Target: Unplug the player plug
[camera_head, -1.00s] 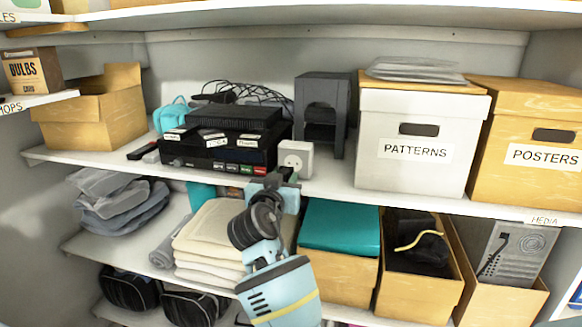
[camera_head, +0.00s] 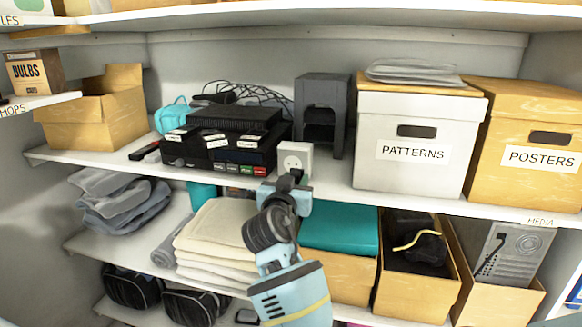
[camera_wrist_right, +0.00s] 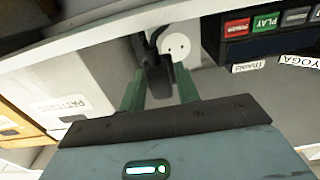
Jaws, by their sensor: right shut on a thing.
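The white power outlet block (camera_head: 294,154) stands on the middle shelf, right of the stacked black devices. Its pale face (camera_wrist_right: 177,43), with small round holes, shows in the wrist view. My right gripper (camera_head: 296,184) is just in front of the block's lower part. In the wrist view its two green fingers (camera_wrist_right: 159,90) are shut on a black plug (camera_wrist_right: 159,76), with a dark cord beside the block. The plug covers part of the block, and I cannot tell whether its pins are in it. My left gripper is not in view.
The black devices (camera_head: 226,133) carry small coloured labels, red and green among them, with loose cables behind. A dark grey stand (camera_head: 322,92) and the white PATTERNS box (camera_head: 410,177) are to the right. The shelf edge (camera_head: 340,193) runs close to my gripper; folded towels (camera_head: 215,242) lie below.

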